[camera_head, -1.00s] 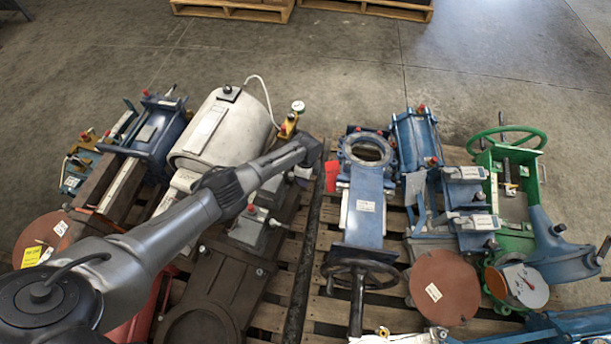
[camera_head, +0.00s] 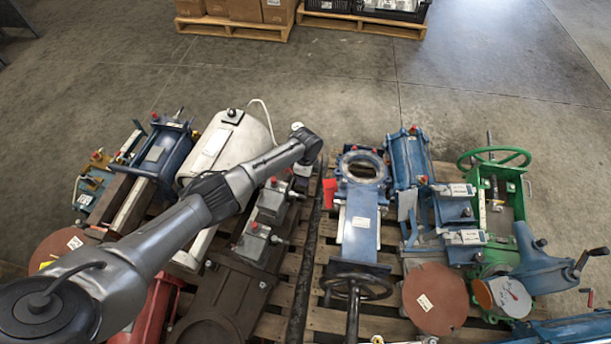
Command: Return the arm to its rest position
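My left arm (camera_head: 215,197) comes in from the lower left and reaches up and right over the loaded pallets. Its far visible end is a dark rounded joint (camera_head: 307,146) near the gap between the left and right loads. No fingers show beyond that joint, so my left gripper cannot be seen. My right arm and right gripper are not in the picture.
Under and beside the arm lie a white cylindrical housing (camera_head: 225,150) and brown machinery (camera_head: 222,300). To the right stand a blue gate valve (camera_head: 361,225) and a green handwheel valve (camera_head: 497,190). Concrete floor (camera_head: 300,85) is clear behind, before a pallet with boxes (camera_head: 232,28).

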